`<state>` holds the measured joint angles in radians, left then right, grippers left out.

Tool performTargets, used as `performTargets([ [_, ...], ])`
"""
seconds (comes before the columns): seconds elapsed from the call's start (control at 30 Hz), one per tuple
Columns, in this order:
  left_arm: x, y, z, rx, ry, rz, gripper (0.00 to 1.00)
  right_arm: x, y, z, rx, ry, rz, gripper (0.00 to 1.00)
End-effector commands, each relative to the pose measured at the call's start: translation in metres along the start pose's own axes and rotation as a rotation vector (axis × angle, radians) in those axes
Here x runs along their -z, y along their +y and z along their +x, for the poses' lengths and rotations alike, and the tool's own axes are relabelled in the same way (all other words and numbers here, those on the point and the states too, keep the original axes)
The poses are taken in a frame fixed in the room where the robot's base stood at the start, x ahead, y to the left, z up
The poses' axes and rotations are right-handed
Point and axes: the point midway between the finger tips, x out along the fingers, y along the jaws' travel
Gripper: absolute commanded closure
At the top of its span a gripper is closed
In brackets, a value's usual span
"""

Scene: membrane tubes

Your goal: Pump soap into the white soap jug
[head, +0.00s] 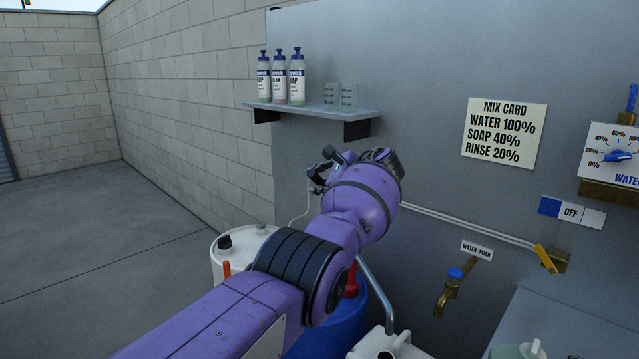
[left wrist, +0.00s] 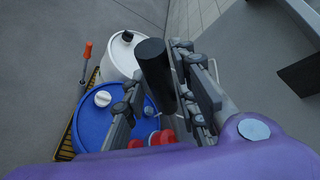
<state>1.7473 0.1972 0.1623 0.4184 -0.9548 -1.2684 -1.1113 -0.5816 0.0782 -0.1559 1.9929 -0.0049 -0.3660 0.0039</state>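A white jug (head: 375,347) shows at the bottom edge of the head view, partly cut off, near a curved metal pipe (head: 378,290). A blue drum (head: 333,332) stands left of it with a red pump fitting (head: 351,281) on top, mostly hidden behind my left arm. The drum also shows in the left wrist view (left wrist: 92,125), with red parts (left wrist: 162,138) beside it. My left gripper (head: 322,172) is raised above the drums. In the left wrist view its fingers (left wrist: 165,100) are spread around a black cylindrical handle (left wrist: 155,68); contact is unclear. My right gripper is not in view.
A white drum (head: 226,262) with a black cap and an orange-handled tool (head: 227,268) stand at left. A shelf (head: 310,109) holds bottles and cups. A brass tap (head: 448,294) and valve (head: 550,259) are on the wall. Open floor lies left.

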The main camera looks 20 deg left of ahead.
Motion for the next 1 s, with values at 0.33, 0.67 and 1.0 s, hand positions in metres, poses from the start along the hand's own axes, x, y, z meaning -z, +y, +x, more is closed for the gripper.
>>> performTargets([
  [0.33,-0.001,-0.001,-0.001,0.001,-0.001,-0.002,0.61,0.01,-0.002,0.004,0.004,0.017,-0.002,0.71],
  [0.67,0.0,-0.001,-0.026,0.005,-0.002,-0.004,0.61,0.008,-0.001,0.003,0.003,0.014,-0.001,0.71],
  [1.0,0.0,-0.001,-0.096,0.003,0.001,-0.003,0.61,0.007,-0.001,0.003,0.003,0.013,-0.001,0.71],
])
